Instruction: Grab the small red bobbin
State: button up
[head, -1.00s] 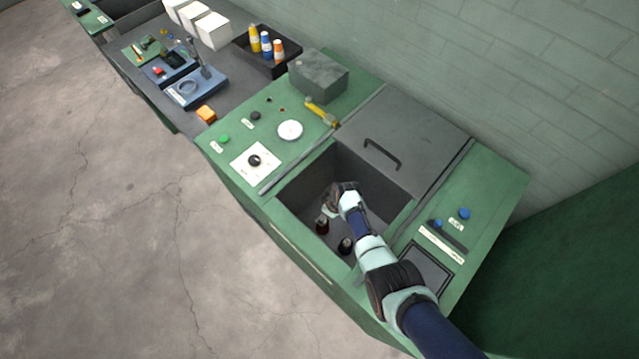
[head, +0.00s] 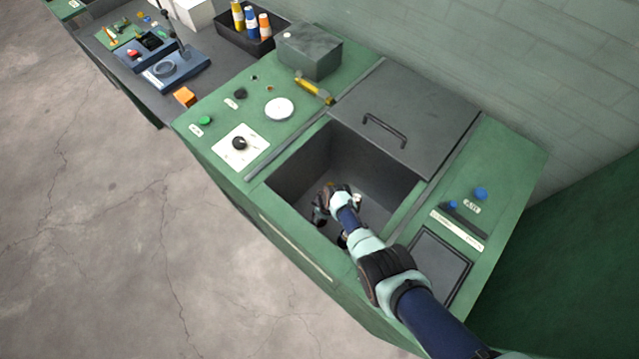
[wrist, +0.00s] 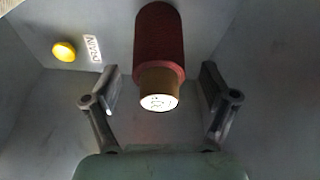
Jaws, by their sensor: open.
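The small red bobbin (wrist: 160,40) is in the wrist view, a dark red cylinder with a tan collar and a pale end facing the camera. My gripper (wrist: 160,92) is open, with one finger on each side of the bobbin's near end. Clear gaps show between the fingers and the bobbin, and nothing is held. In the head view my gripper (head: 322,208) is down inside the open dark bin (head: 300,170) of the green bench. There the gripper and wrist mostly hide the bobbin.
A dark object (head: 342,241) is partly hidden behind my arm in the bin. The bin's walls stand close around the arm. A grey lid with a handle (head: 384,128) lies behind the opening. The wrist view shows a yellow round button (wrist: 64,51) beside a label.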

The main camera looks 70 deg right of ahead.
jog(key=shift+b+x, duration=0.35)
jog(key=shift+x, duration=0.65)
jog(key=shift+r, duration=0.1)
jog(key=c, duration=1.4)
notch_tip(320, 180, up, 20)
jog(key=p, duration=1.1)
